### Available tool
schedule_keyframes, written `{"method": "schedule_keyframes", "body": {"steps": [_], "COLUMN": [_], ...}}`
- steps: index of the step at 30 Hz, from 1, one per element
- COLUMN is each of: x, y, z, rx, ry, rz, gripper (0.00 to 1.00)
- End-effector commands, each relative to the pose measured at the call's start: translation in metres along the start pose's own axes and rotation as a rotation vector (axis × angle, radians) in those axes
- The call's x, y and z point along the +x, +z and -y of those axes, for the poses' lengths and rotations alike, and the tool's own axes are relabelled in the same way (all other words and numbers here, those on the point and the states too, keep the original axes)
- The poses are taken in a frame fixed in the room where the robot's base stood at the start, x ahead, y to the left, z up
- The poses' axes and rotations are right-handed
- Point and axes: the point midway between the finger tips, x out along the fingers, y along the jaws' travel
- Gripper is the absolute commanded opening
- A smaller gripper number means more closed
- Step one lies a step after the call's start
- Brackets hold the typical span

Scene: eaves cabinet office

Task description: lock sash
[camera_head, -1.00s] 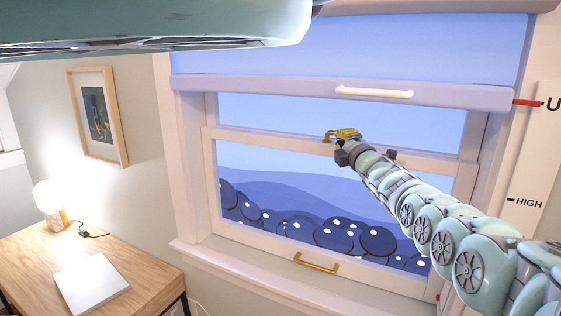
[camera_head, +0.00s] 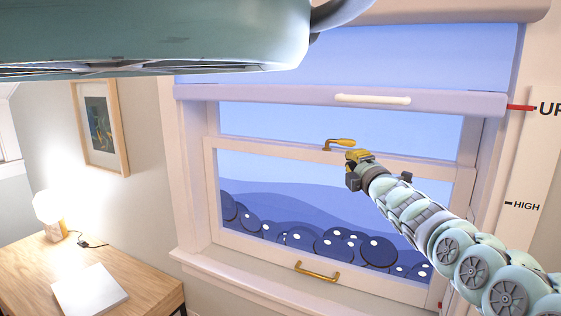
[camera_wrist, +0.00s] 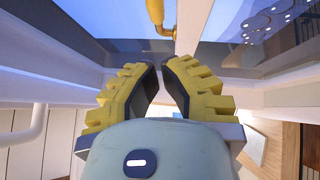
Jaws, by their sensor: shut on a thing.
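The window's lower sash (camera_head: 425,174) is down, with a brass sash lock (camera_head: 341,143) on its top rail. The lock's lever points to the right in the head view. My gripper (camera_head: 351,161) is just below and right of the lever's free end. In the wrist view the brass lever (camera_wrist: 156,12) lies beyond my fingertips (camera_wrist: 160,69), apart from them. The fingertips are close together with a narrow gap. I see nothing between them, and I cannot tell whether they grip anything.
A blind with a white handle (camera_head: 373,99) hangs above the sash. A brass pull (camera_head: 317,271) is on the sash's bottom rail. A wooden desk (camera_head: 135,275) with a lit lamp (camera_head: 50,211) stands at the left. A marked scale strip (camera_head: 530,165) is at the right.

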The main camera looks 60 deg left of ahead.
Motion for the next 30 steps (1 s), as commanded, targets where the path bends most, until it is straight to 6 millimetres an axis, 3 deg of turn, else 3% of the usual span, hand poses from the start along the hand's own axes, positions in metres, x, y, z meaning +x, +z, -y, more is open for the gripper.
{"method": "schedule_keyframes", "body": {"steps": [8,15,30], "x": [-0.016,-0.034,-0.042], "y": [0.003,0.006,0.007], "z": [-0.01,-0.005,-0.004], "rx": [0.007,0.004,0.016], "ry": [0.003,-0.003,0.015], "rz": [0.006,0.006,0.013], "gripper": [0.0,0.0,0.0]}}
